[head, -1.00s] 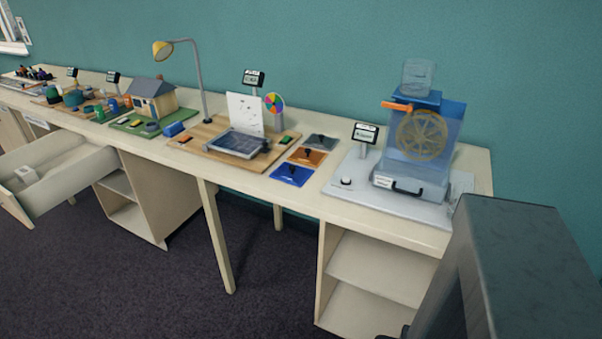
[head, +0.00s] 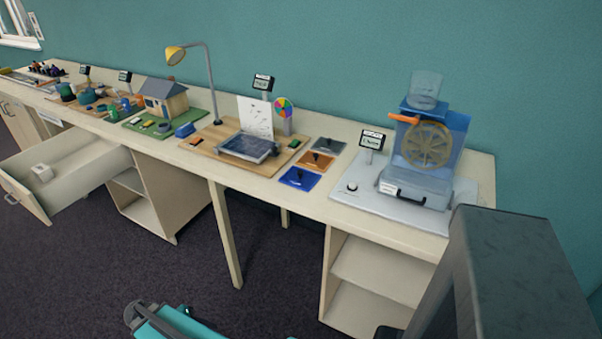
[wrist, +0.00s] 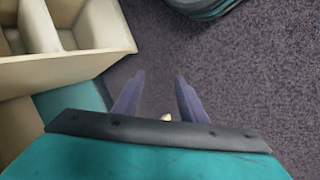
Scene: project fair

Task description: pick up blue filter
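The blue filter (head: 300,178) is a flat blue square with a small dark handle. It lies on the bench near the front edge, in front of an orange filter (head: 316,161) and a grey one (head: 327,146). In the wrist view my gripper (wrist: 160,78) points down over the dark carpet, its two fingers apart with nothing between them. It is away from the filter, which is not in the wrist view. In the head view part of my teal arm shows at the bottom edge; the fingers do not.
A wooden board with a solar panel (head: 247,147) and lamp (head: 190,55) stands left of the filters. A clear blue wheel machine (head: 428,150) stands on a pale board to the right. An open drawer (head: 75,165) juts out at left. Open shelves (head: 375,265) are below the bench.

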